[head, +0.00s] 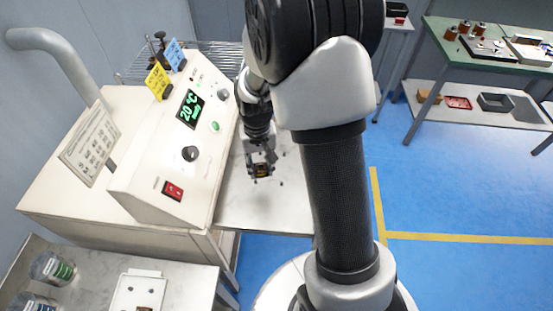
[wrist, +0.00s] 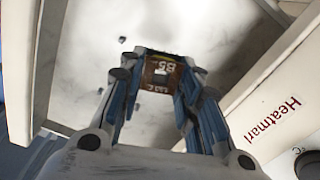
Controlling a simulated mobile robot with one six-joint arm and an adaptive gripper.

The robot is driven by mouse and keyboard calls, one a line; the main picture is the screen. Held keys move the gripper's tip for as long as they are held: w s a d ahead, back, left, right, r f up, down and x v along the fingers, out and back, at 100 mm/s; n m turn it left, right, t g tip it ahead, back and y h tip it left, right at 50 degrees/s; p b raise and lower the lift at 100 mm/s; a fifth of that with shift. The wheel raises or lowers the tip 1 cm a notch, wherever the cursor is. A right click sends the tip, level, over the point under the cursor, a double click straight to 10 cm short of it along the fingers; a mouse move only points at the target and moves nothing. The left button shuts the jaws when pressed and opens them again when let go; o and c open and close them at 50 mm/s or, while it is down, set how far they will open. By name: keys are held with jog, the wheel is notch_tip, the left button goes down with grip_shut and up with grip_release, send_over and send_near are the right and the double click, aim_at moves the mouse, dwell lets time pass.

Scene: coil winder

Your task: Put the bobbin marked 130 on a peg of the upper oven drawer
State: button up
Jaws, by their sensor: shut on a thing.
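My gripper (head: 261,174) is shut on a small brown bobbin (head: 262,169) and holds it above a pale metal drawer plate (head: 285,210). In the wrist view the bobbin (wrist: 160,76) sits between the fingertips of my gripper (wrist: 163,66). The plate, which also shows in the wrist view (wrist: 205,25), stands out from the oven's right side. Small dark pegs (wrist: 122,40) show on it, apart from the bobbin. Whether another drawer lies below is hidden.
The cream oven (head: 170,130) has a sloping panel reading 20 °C. My arm hides part of the plate's right side. A bench (head: 90,285) with jars is at lower left. A green-topped table (head: 450,45) holds several bobbins at far right. Blue floor lies clear between.

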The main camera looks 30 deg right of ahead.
jog(key=d+f+m, duration=0.1)
jog(key=d, duration=0.1)
jog(key=d+m, duration=0.1)
jog(key=d, duration=0.1)
jog(key=s+d+f+m, duration=0.1)
jog(key=d, duration=0.1)
jog(key=shift+d+f, duration=0.25)
jog(key=shift+f, duration=0.1)
jog(key=shift+f+b, duration=2)
jog(key=shift+f, duration=0.5)
jog(key=shift+f, duration=0.1)
jog(key=shift+f+b, duration=0.65)
jog(key=shift+f, duration=0.25)
jog(key=shift+f, duration=0.1)
jog(key=o, duration=1.1)
jog(key=shift+c, duration=0.2)
notch_tip(320, 180, up, 12)
